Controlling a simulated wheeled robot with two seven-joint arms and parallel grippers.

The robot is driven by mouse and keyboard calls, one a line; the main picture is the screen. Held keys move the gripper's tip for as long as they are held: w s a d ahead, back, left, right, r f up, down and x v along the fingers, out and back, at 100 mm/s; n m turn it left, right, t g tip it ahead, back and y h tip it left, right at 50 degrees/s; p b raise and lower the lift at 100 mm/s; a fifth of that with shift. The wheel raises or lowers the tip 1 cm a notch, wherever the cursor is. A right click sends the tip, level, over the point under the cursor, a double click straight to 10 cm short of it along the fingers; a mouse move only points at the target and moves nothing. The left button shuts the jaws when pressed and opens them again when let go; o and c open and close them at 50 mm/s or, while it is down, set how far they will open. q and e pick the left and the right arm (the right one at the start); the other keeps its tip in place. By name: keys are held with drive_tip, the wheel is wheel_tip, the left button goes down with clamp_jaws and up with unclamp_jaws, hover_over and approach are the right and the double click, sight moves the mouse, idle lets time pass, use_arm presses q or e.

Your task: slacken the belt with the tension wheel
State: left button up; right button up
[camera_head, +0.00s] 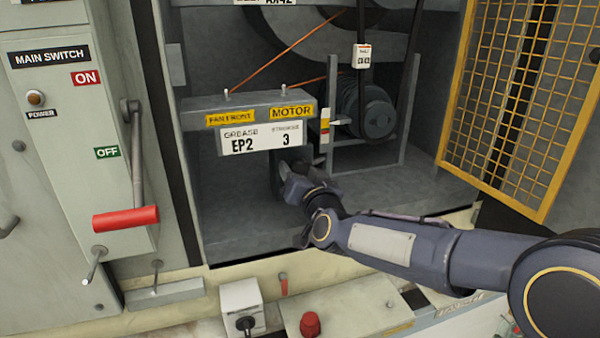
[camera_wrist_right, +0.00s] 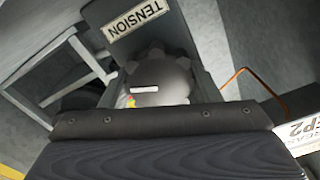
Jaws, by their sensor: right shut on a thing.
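The tension wheel (camera_wrist_right: 158,82) is a grey lobed knob with a white mark on its face, under a "TENSION" label (camera_wrist_right: 140,25) in the right wrist view. My right gripper (camera_head: 293,172) reaches into the cabinet below the grease label and is shut on the wheel; its dark body (camera_wrist_right: 160,125) covers the wheel's lower part in the wrist view. In the head view the gripper and label plate hide the wheel. The black belt (camera_head: 364,88) runs down to the motor pulley (camera_head: 379,120), with a white tag on it. My left gripper is not in view.
The motor frame (camera_head: 333,110) stands right of my gripper. A yellow mesh door (camera_head: 520,110) hangs open at the right. The main switch box with its red-handled lever (camera_head: 125,218) is at the left. The cabinet floor (camera_head: 240,225) left of my gripper is bare.

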drive_tip(key=shift+f, duration=0.1)
drive_tip(key=o, duration=1)
drive_tip(key=shift+v, duration=3.95)
drive_tip(key=shift+d, duration=0.1)
